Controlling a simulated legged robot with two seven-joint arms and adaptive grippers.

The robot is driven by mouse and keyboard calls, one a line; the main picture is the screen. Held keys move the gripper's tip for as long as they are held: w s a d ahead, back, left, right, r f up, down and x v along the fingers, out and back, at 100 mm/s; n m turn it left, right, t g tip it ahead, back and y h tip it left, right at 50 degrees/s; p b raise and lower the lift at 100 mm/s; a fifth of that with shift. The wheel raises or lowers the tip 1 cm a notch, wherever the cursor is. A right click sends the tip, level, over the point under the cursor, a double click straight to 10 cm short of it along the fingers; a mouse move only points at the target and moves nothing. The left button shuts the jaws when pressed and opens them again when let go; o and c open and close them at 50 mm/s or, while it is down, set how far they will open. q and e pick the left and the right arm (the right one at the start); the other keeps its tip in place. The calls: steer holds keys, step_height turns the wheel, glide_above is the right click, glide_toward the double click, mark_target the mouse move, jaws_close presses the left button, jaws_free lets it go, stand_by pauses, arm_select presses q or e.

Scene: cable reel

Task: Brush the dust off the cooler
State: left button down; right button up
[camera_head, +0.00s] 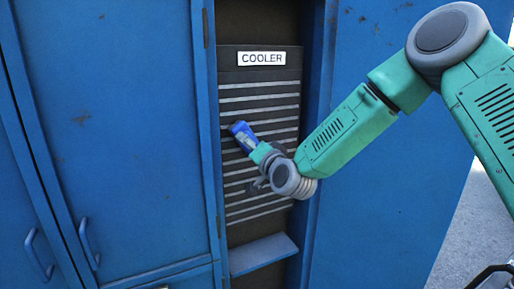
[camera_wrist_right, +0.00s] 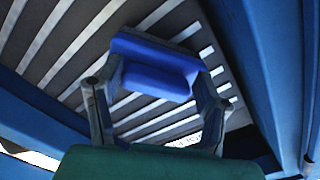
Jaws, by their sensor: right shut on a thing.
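The cooler (camera_head: 262,84) is a dark panel with pale horizontal slats and a white "COOLER" label, set in a recess of a blue cabinet. Its slats also fill the back of the right wrist view (camera_wrist_right: 60,50). My right gripper (camera_head: 248,140) is in front of the upper-middle slats, shut on a blue brush (camera_head: 239,130). In the right wrist view the brush (camera_wrist_right: 155,65) lies across between the two fingers, over the slats. I cannot tell whether it touches them. No separate dust shows clearly. My left gripper is not in view.
Blue cabinet doors (camera_head: 115,120) with handles stand to the left. An open blue door (camera_head: 385,190) is at the right, behind my right arm. A blue ledge (camera_head: 263,254) juts out below the cooler. Grey floor (camera_head: 478,235) shows at the lower right.

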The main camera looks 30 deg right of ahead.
steer(key=shift+a, duration=0.95)
steer(key=s, duration=0.6)
steer(key=shift+a, duration=0.1)
steer(key=shift+s+a, duration=0.1)
steer(key=shift+s, duration=1.4)
